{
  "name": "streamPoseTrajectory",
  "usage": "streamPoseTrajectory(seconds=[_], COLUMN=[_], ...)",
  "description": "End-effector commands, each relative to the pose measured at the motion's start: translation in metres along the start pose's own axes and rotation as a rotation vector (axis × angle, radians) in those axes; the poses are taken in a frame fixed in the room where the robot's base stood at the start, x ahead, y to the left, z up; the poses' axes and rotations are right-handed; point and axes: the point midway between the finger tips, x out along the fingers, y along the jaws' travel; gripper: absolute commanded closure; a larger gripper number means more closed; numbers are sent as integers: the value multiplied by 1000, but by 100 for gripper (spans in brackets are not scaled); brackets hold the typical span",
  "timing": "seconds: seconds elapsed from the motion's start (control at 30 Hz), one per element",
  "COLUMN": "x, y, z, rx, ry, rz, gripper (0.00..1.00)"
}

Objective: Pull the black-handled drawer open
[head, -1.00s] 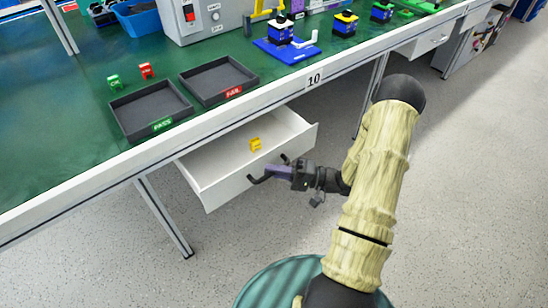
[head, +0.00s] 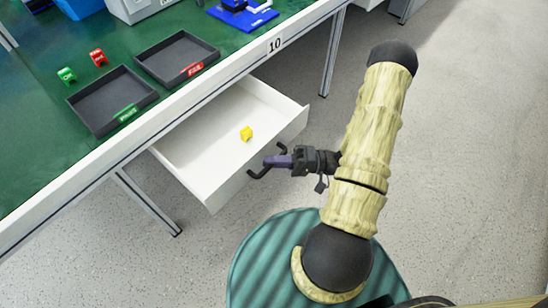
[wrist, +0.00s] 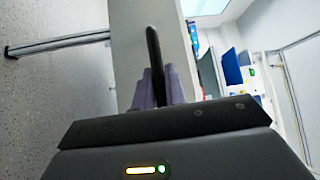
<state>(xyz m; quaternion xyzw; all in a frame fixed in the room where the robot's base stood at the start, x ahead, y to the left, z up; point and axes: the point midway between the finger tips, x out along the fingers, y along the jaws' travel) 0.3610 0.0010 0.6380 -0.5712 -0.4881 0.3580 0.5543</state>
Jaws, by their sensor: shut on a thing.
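The white drawer (head: 178,172) stands well out from under the green workbench in the head view. Its black handle (head: 257,174) is on the front panel. My gripper (head: 270,162) is at the handle, its purple fingers shut on it. In the wrist view the dark handle (wrist: 153,55) stands between the purple fingers (wrist: 157,88), in front of the pale drawer front (wrist: 128,40). A small yellow block (head: 246,133) lies inside the drawer. The fingers hide part of the handle.
The green bench (head: 40,140) carries two dark trays, PASS (head: 90,125) and FAIL (head: 160,75), with a green tag block (head: 67,75) and a red one (head: 98,58). A bench leg (head: 150,205) stands left of the drawer. The grey floor (head: 460,190) is clear at right.

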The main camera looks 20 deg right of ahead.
Motion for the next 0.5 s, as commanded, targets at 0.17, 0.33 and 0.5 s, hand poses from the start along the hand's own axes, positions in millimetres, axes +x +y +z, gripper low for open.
streamPoseTrajectory(seconds=[0.17, 0.33, 0.5], x=[-1, -1, -1], y=[1, 1, 0], z=[-1, -1, 0], rx=[-2, -1, -1], ry=[1, 1, 1], rz=[5, 3, 2], gripper=[82, 78, 78])
